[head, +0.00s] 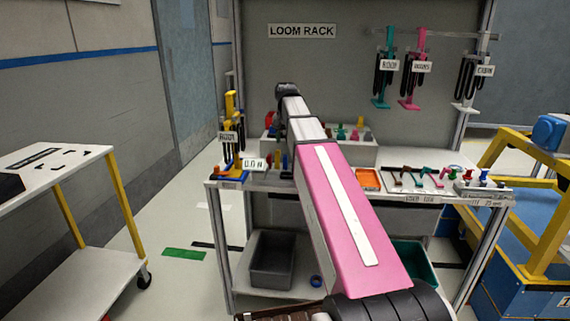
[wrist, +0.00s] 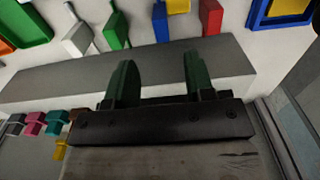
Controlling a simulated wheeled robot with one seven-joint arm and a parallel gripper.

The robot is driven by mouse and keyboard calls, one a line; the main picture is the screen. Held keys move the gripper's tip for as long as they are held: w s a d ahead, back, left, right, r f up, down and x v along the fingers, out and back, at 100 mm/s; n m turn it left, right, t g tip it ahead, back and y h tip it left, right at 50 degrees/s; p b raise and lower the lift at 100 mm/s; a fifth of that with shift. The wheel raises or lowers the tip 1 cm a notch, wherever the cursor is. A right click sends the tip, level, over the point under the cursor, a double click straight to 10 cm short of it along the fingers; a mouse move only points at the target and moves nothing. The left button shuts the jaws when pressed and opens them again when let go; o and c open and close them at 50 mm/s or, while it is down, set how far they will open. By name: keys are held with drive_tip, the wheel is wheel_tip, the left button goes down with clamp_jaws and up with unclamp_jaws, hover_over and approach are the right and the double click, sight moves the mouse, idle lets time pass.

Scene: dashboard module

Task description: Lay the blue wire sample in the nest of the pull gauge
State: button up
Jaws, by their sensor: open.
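My gripper (wrist: 159,62) shows in the wrist view with two dark green fingers apart and nothing between them. In the head view my arm hides it. A small blue piece (wrist: 160,22) lies beyond the fingers in the wrist view, beside red and yellow pieces. I cannot tell whether it is the blue wire sample. I cannot make out the pull gauge or its nest for certain in either view.
The workbench (head: 440,194) holds an orange tray (head: 367,180) and several small coloured tools. A grey ledge (wrist: 130,75) runs beneath my fingers. Wire looms hang from a rail at the right.

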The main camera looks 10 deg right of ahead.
sight(285, 156)
wheel_tip(285, 156, down, 8)
drive_tip(key=shift+s+a+f, duration=0.1)
drive_tip(key=shift+a, duration=0.05)
idle(0.4)
drive_tip(key=shift+c, duration=0.3)
clamp_jaws()
